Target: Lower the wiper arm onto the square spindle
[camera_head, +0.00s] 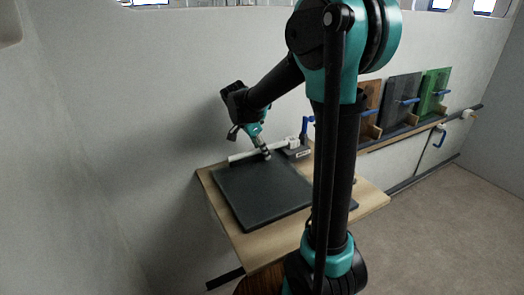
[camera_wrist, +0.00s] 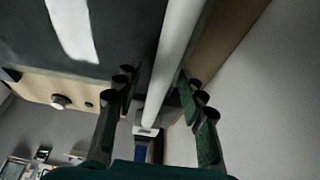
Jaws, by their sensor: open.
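The wiper arm, a long pale bar (camera_head: 247,155), lies across the back of the dark pad in the head view. It also runs between my fingers in the wrist view (camera_wrist: 178,48). Its right end meets a dark block with a pale top (camera_head: 297,152). I cannot make out the square spindle, or whether the bar touches the block. My gripper (camera_head: 266,154) points down at the middle of the bar. In the wrist view my gripper (camera_wrist: 157,88) is open, with a finger on either side of the bar and gaps visible.
The dark pad (camera_head: 262,190) lies on a wooden table (camera_head: 370,200) against the pale wall. A blue handle (camera_head: 305,127) stands by the block. Brown, grey (camera_head: 401,98) and green (camera_head: 433,92) panels with blue handles line the wall at right. The floor at right is clear.

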